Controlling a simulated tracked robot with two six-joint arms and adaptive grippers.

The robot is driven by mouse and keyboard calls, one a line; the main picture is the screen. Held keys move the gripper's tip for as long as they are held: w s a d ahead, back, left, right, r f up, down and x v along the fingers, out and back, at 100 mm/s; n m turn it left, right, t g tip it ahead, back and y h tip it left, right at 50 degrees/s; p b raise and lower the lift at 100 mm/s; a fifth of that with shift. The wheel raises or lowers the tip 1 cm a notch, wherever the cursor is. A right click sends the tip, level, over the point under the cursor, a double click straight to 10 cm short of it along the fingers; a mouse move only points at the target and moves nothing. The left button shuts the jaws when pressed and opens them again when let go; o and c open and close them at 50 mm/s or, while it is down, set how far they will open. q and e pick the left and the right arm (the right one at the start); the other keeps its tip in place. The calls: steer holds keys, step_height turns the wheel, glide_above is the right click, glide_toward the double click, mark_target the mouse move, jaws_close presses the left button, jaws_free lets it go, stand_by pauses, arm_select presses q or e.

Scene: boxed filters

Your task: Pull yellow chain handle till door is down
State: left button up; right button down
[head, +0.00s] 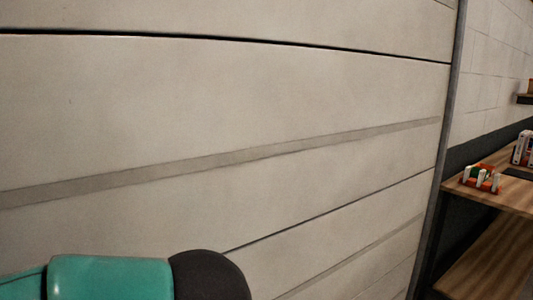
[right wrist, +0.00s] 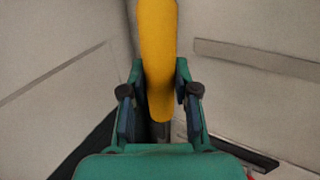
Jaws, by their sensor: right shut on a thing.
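The yellow chain handle (right wrist: 158,35) comes down from the top of the right wrist view, and its rounded lower end sits between my right fingers. My right gripper (right wrist: 159,75) is shut on it, with one green and dark finger on each side. The chain itself does not show. The pale sectional door (head: 240,110) fills most of the head view, with dark seams and grey strips running across it. Its bottom edge is out of view. My left gripper is not in view.
A teal and black link of my arm is low at the left of the head view. A grey post (head: 447,130) edges the door on the right. Beyond it, a wooden workbench (head: 515,198) holds a red rack (head: 480,182) and boxes (head: 523,150) against a block wall.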

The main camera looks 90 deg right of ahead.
steer(key=shift+f, duration=0.1)
step_height(320, 180, up, 13)
steer(key=p, duration=1.1)
steer(key=shift+r, duration=0.35)
jaws_free()
steer(key=v, duration=1.1)
steer(key=shift+b, duration=0.4)
